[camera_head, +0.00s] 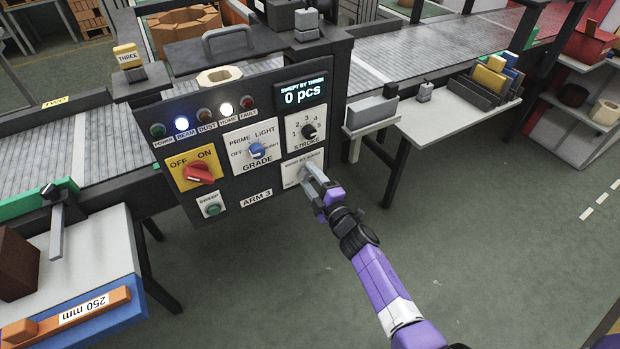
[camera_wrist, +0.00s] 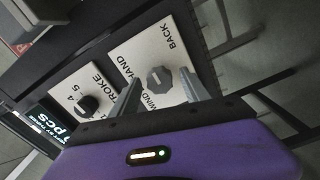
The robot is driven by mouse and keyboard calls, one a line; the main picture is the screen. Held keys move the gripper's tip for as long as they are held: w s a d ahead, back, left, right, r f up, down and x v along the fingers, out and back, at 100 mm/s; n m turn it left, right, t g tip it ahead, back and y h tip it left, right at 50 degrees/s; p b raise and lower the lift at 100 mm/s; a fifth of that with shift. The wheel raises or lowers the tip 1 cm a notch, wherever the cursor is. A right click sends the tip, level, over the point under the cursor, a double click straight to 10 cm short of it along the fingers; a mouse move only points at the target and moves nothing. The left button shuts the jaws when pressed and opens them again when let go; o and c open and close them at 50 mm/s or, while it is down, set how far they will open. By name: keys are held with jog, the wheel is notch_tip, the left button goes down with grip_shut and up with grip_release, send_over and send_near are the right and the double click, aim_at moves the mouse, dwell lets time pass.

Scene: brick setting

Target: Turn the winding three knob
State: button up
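The winding knob (camera_wrist: 160,80) is a grey, many-sided knob with a pale pointer mark, on a white plate (camera_wrist: 173,42) lettered with partly readable words including "HAND", "WIND" and "BACK". In the head view this plate (camera_head: 292,166) is at the lower right of the ARM 3 panel, its knob mostly hidden by my gripper (camera_head: 318,184). In the wrist view my gripper (camera_wrist: 160,77) is open, with one finger on each side of the knob. I see gaps between fingers and knob; I cannot tell how far the fingertips are from the plate.
The black STROKE knob (camera_head: 308,131) is just above, the blue GRADE knob (camera_head: 257,151) to the left, and the red OFF/ON switch (camera_head: 199,173) farther left. A display (camera_head: 303,93) reads "0 pcs". A white side table (camera_head: 460,125) stands right of the panel. Floor below is clear.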

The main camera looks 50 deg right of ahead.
dwell(0.3)
jog(key=v, duration=0.7)
jog(key=shift+s, duration=0.4)
jog(key=shift+a, duration=0.15)
dwell(0.6)
